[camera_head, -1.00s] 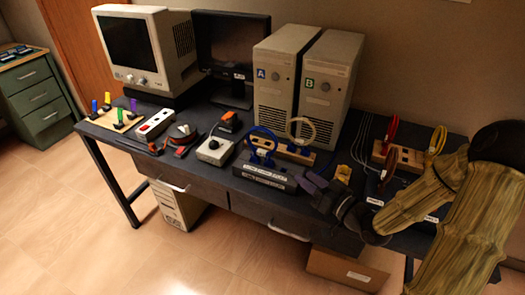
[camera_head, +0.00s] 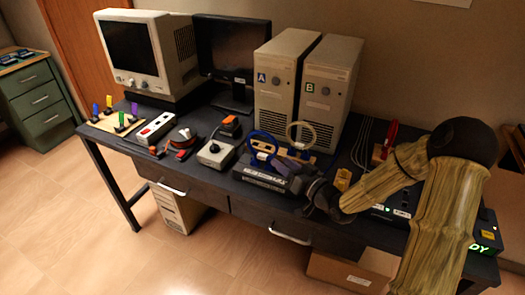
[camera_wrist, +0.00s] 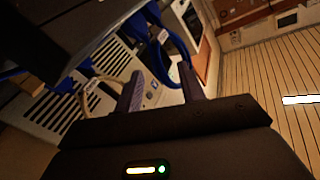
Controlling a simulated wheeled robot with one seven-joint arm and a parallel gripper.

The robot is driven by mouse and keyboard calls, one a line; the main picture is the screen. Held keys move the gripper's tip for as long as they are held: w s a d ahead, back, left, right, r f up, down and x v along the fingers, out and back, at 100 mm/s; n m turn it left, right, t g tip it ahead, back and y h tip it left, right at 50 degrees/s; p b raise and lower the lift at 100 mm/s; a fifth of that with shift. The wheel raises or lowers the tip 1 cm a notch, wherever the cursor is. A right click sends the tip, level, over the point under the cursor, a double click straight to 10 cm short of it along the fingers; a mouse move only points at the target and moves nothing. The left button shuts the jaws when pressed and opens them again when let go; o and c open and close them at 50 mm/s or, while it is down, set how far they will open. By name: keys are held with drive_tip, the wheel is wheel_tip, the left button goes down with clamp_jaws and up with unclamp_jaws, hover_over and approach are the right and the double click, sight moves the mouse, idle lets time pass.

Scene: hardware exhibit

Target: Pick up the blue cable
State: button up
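The blue cable (camera_head: 252,137) stands as an upright loop with a pale tag, on the dark box at the middle of the bench. In the wrist view a blue loop (camera_wrist: 181,45) shows ahead of the fingers. My gripper (camera_head: 287,166) is low at the right side of this loop, with its purple fingers pointing toward it. In the wrist view my gripper (camera_wrist: 161,73) has its fingers apart, and part of the blue loop appears between them. I cannot tell whether a finger touches the cable. The fingers hide part of the box front.
A cream cable loop (camera_head: 301,124) stands just behind and right of the blue one. Towers A (camera_head: 275,85) and B (camera_head: 326,90) rise behind. A grey box with a knob (camera_head: 214,153) stands at left. A red cable (camera_head: 390,138) is at right, partly behind my arm.

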drive_tip(key=shift+x, duration=1.2)
drive_tip(key=x, duration=0.5)
drive_tip(key=shift+w+f, duration=0.2)
clamp_jaws()
